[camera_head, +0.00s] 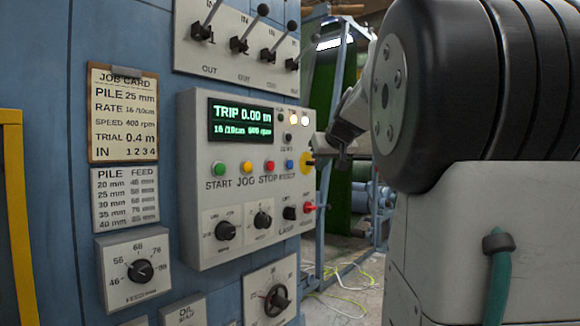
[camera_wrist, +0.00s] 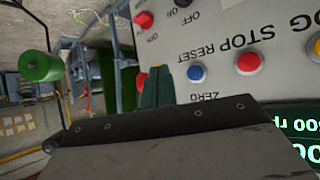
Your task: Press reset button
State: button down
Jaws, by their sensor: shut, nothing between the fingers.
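The blue RESET button (camera_head: 290,165) is at the right end of the button row on the grey control panel (camera_head: 190,120). In the wrist view, the picture is upside down and the blue button (camera_wrist: 196,73) shows clear and uncovered. My gripper (camera_head: 322,143) is at the panel's right edge, a little above and right of the blue button. In the wrist view, my gripper's shut green fingers (camera_wrist: 157,72) stand left of the blue button, apart from it in the picture. Nothing shows between them. I cannot tell their distance from the panel face.
The red STOP button (camera_head: 270,167), yellow JOG button (camera_head: 246,167) and green START button (camera_head: 219,168) share the row. A red mushroom button (camera_head: 307,160) is just right of RESET. The lit display (camera_head: 240,122) is above. Levers (camera_head: 240,44) stick out higher up.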

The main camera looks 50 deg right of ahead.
send_near(292, 168)
jog(key=shift+w+d+f, duration=0.7)
jog(key=shift+f, duration=0.25)
jog(key=shift+w+d+f, duration=0.7)
jog(key=shift+f, duration=0.3)
dwell(0.4)
jog(key=shift+w, duration=0.4)
jog(key=shift+w+a, duration=0.1)
jog(key=shift+w, duration=0.4)
dwell(0.7)
jog(key=shift+s, duration=0.9)
jog(key=shift+s, duration=0.1)
jog(key=shift+s+d, duration=0.15)
jog(key=shift+s, duration=1.1)
jog(key=shift+s+d, duration=0.15)
jog(key=shift+s, duration=1.05)
